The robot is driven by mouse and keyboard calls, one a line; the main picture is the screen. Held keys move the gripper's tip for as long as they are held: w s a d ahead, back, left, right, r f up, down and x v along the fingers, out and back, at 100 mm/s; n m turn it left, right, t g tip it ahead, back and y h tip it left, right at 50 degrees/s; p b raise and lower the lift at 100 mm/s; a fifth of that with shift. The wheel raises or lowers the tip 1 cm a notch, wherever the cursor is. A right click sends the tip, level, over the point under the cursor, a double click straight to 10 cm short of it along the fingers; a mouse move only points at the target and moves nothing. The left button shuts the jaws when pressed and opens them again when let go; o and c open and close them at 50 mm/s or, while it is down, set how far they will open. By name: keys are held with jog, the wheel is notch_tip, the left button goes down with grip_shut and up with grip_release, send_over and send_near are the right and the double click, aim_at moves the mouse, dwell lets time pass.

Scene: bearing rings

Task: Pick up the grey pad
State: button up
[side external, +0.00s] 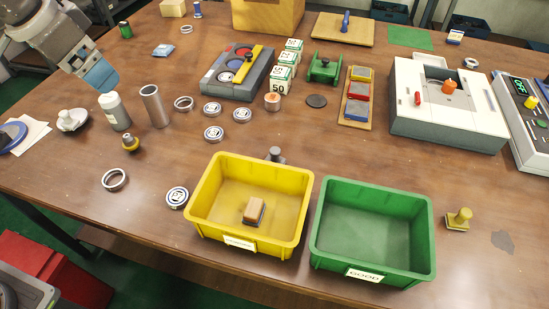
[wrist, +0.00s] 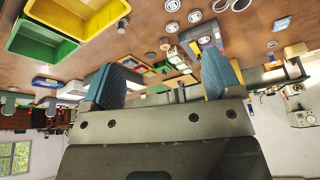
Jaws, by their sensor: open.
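I cannot tell for sure which thing is the grey pad. A dark grey round disc (side external: 316,101) lies flat on the table, right of the small copper-topped cylinder (side external: 272,101). A flat grey patch (side external: 503,240) with an irregular outline lies at the right front; it may be a pad or a mark on the table. My gripper (side external: 100,76) is high at the upper left in the side view, far from both. In the wrist view, the two blue-padded fingers of my gripper (wrist: 168,78) stand wide apart, with nothing between them.
A yellow bin (side external: 204,203) holding a brown block and a green bin (side external: 325,231) stand at the front. A bottle (side external: 115,112) and a metal tube (side external: 154,106) stand below my gripper. Several rings and discs lie mid-table. A wooden tray (side external: 352,119) holds coloured blocks.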

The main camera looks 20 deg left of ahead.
jog(key=w+d+f+m+g, duration=0.1)
jog(key=w+d+f+m, duration=0.25)
jog(key=w+d, duration=0.45)
jog(key=m+g, duration=0.2)
jog(key=m, duration=0.2)
send_over(274, 151)
jog(key=s+a, duration=0.1)
notch_tip(274, 151, down, 16)
jog(key=f, duration=0.1)
jog(key=shift+h, duration=0.3)
jog(key=f, duration=0.7)
jog(key=shift+w+d+f, duration=0.15)
jog(key=shift+w+d, duration=0.15)
jog(key=shift+d, duration=0.05)
jog(key=shift+w+d+f, duration=0.15)
jog(key=shift+f, duration=1.35)
jog(key=shift+w+d+f, duration=0.1)
jog(key=shift+d+f, duration=0.05)
jog(key=shift+f, duration=1.35)
jog(key=c, duration=0.9)
jog(key=shift+o, duration=0.2)
jog(key=shift+r, duration=0.1)
